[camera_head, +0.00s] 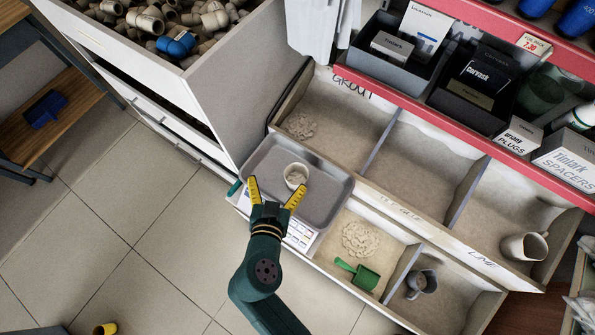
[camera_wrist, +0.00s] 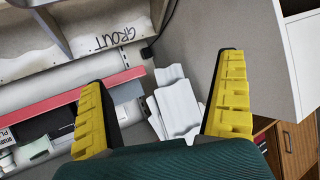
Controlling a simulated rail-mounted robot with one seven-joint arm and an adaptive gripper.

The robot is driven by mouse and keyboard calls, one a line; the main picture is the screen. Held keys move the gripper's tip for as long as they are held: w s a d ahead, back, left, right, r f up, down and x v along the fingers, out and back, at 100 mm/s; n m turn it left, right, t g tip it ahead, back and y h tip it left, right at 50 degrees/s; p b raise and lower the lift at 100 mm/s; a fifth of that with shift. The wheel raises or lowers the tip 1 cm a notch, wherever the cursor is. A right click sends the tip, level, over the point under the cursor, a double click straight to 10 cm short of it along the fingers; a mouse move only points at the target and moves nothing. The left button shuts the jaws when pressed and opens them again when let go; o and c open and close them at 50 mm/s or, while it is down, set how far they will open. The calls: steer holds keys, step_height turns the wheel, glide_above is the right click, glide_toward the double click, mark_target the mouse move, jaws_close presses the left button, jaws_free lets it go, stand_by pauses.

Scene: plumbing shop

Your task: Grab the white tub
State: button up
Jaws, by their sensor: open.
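The white tub (camera_head: 295,177) stands upright on the grey tray (camera_head: 338,189) of a scale and holds some pale, lumpy material. My gripper (camera_head: 276,185) is open, with its two yellow fingers spread apart. In the head view, the right fingertip overlaps or nearly meets the tub's near side; I cannot tell whether they touch. The left fingertip is left of the tub. The wrist view shows the open gripper (camera_wrist: 162,78) with nothing between its fingers that I can make out as the tub.
Powder bins (camera_head: 418,165) adjoin the scale on the right. A green scoop (camera_head: 362,276), a grey jug (camera_head: 420,284) and a pale mug (camera_head: 522,247) lie there. A red-edged shelf (camera_head: 440,116) with boxes is behind. A cabinet of pipe fittings (camera_head: 225,78) rises at the upper left.

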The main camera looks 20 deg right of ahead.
steer(key=h+b, duration=0.1)
steer(key=b, duration=0.5)
glide_toward(294, 188)
steer(key=shift+g, duration=0.5)
steer(key=b+x, duration=0.2)
steer(key=x, duration=0.2)
steer(key=b+x, duration=0.2)
steer(key=x, duration=0.2)
steer(key=shift+w+a+r, duration=0.1)
steer(key=shift+w+r, duration=0.1)
steer(key=shift+w, duration=0.1)
steer(key=b+x, duration=0.2)
steer(key=x, duration=0.3)
steer(key=shift+w+d+b, duration=0.3)
steer(key=shift+d+b, duration=0.05)
steer(key=shift+w+d, duration=0.1)
steer(key=shift+w, duration=0.1)
steer(key=shift+s, duration=0.15)
steer(key=c, duration=1.1)
